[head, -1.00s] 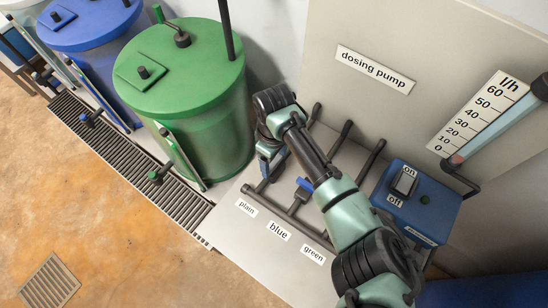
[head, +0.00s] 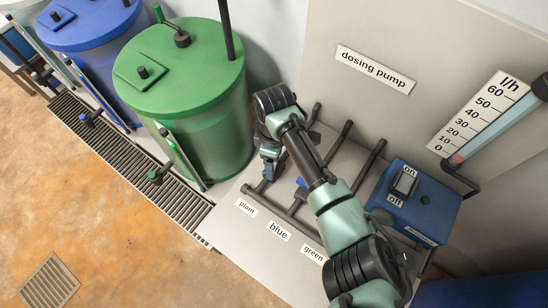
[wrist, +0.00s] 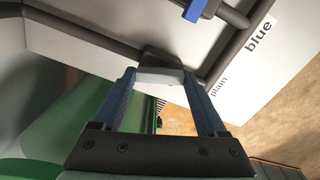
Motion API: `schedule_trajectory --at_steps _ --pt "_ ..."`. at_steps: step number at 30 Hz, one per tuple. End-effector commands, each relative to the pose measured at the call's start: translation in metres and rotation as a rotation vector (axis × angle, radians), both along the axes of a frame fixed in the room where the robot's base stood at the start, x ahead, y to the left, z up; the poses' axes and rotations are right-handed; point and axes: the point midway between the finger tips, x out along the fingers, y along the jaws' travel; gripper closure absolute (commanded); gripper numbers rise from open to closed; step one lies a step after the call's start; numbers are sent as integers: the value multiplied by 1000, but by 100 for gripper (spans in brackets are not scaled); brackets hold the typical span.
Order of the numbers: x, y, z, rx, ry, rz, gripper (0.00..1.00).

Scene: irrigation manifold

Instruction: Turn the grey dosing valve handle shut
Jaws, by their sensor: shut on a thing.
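The grey dosing valve handle (wrist: 160,77) is a short pale grey bar beneath a dark valve body (wrist: 160,57) in the wrist view. It sits on the dark pipe near the "plain" label (wrist: 219,86). My gripper (wrist: 159,80) has one blue finger at each end of the handle and is shut on it. In the head view my gripper (head: 269,168) is at the left end of the manifold (head: 294,208), above the "plain" label (head: 246,207), and hides the handle there. The handle's exact angle to its pipe is hard to tell.
The blue valve handle (head: 302,183) is close to my arm on the right. My arm covers the pipe near the "green" label (head: 313,255). A green tank (head: 190,110) stands left of my gripper. A blue pump box (head: 412,205) with an on/off switch stands right.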

Motion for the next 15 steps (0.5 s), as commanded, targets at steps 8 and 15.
schedule_trajectory --at_steps 8,15 --pt "0 1 0 2 0 262 81" --pt "0 1 0 2 0 491 81"
